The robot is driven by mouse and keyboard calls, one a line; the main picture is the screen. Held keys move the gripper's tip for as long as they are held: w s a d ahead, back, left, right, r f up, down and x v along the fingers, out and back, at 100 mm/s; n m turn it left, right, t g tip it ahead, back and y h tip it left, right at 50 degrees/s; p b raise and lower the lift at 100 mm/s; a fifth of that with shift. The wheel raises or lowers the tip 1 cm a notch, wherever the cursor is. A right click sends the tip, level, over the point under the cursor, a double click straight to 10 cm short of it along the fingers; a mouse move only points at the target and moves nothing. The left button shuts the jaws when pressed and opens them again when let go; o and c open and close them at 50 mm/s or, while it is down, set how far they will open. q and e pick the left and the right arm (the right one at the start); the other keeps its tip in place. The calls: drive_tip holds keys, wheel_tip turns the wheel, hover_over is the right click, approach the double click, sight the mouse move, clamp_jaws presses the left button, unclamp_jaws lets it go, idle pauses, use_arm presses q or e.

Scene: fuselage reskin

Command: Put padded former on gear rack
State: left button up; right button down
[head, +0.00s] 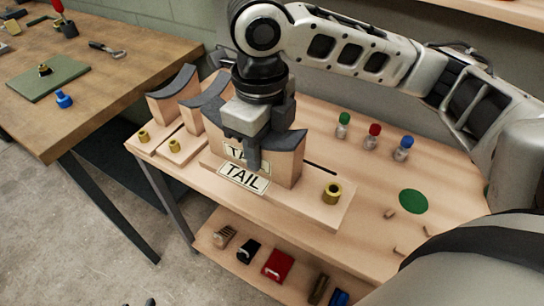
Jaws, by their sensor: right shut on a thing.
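A padded former (287,168), a pale wooden block with a dark grey curved pad on top, stands at the middle of the workbench over a wooden board (312,210). My right gripper (252,160) comes down from above and is shut on this former, hiding part of its pad and face. A partly covered "TA…" label shows behind the fingers, and a "TAIL" label (243,178) lies in front. I cannot tell whether the former touches the board. Two similar formers (173,107) (193,119) stand to the left. I cannot identify a gear rack for certain. My left gripper is not in view.
Brass knobs (332,192) sit on the boards. Green, red and blue-topped bottles (373,137) stand at the back right, near a green disc (413,201) and small wooden bits. A lower shelf (215,248) holds several items. Another table (120,70) is at left.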

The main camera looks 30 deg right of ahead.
drive_tip(key=shift+w+d+f, duration=1.1)
drive_tip(key=shift+w+f, duration=0.8)
drive_tip(key=shift+f, duration=0.2)
drive_tip(key=shift+w+d+f, duration=1.15)
drive_tip(key=shift+w+f, duration=0.8)
drive_tip(key=shift+f, duration=0.2)
drive_tip(key=shift+w+d+f, duration=1.1)
drive_tip(key=shift+w+f, duration=0.8)
drive_tip(key=shift+f, duration=0.2)
drive_tip(key=shift+f, duration=0.1)
drive_tip(key=c, duration=0.9)
unclamp_jaws()
drive_tip(key=shift+f, duration=0.1)
wheel_tip(320, 180, up, 12)
drive_tip(key=shift+r, duration=0.2)
drive_tip(key=shift+s+f, duration=0.1)
drive_tip(key=shift+s, duration=0.05)
